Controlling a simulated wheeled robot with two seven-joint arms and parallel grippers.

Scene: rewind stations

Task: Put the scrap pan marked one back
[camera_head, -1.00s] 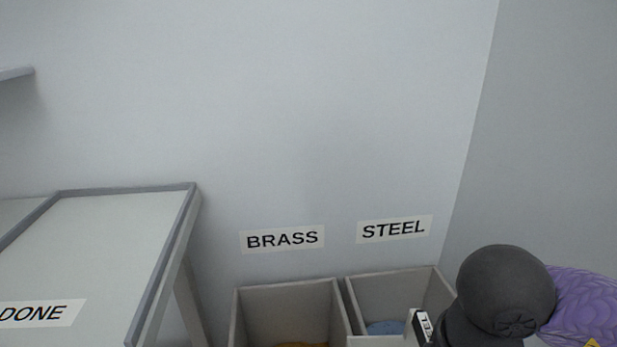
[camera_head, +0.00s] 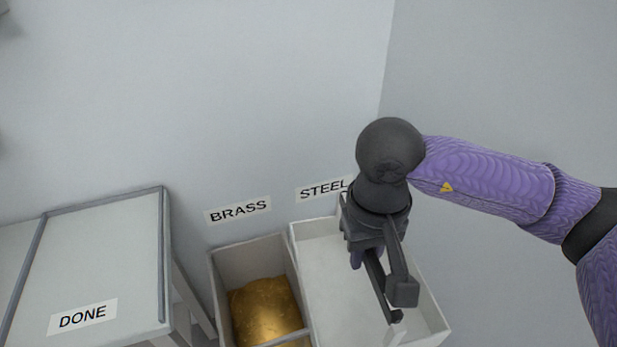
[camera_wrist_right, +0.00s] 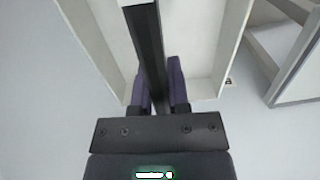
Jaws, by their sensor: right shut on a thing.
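My right gripper (camera_head: 378,262) points down over the pale open box under the STEEL label (camera_head: 322,188). It is shut on a dark bar (camera_head: 384,296), like a handle. The bar also shows between the purple fingers in the right wrist view (camera_wrist_right: 150,55), running over the pale box (camera_wrist_right: 205,62). The box floor looks bare where it shows. I cannot tell whether the bar belongs to the scrap pan or joins this box. No mark one is readable. My left gripper is out of view.
The BRASS bin (camera_head: 222,292), with gold-coloured scrap (camera_head: 265,306) inside, stands left of the pale box. A table (camera_head: 105,250) with a DONE label (camera_head: 83,316) is farther left. Walls close in behind and to the right.

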